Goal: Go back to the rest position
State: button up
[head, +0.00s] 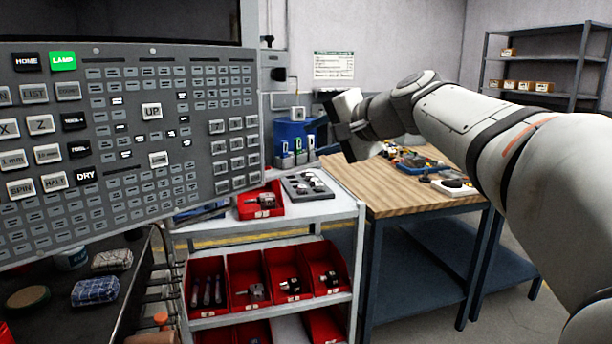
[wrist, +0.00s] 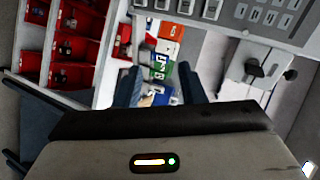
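My gripper (head: 314,124) is raised in front of the control panel's right side in the head view, above the cart and left of the wooden bench. In the wrist view its two dark blue fingers (wrist: 159,80) stand apart with a gap between them. Nothing is held; coloured boxes show through the gap, farther off. My arm reaches in from the right, over the bench. The rest position is not marked in either view.
The large grey control panel (head: 140,130) fills the left, its LAMP key (head: 63,61) lit green. A cart (head: 335,208) with red bins stands below. The wooden bench (head: 385,195) holds small parts. A shelf rack (head: 545,58) stands far right.

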jog(key=s+d+f+n+g+h+p, duration=0.2)
jog(key=s+d+f+h, duration=0.1)
jog(key=s+f, duration=0.5)
jog(key=s+d+f+n+g+h+p, duration=0.2)
jog(key=s+d+f, duration=0.3)
jog(key=s+f, duration=0.4)
jog(key=s+d+f+n+g+h+p, duration=0.3)
jog(key=s+d+f+h, duration=0.1)
jog(key=s+f, duration=0.4)
jog(key=shift+s+f+g, duration=0.3)
jog(key=shift+s+f, duration=0.1)
jog(key=shift+s, duration=0.15)
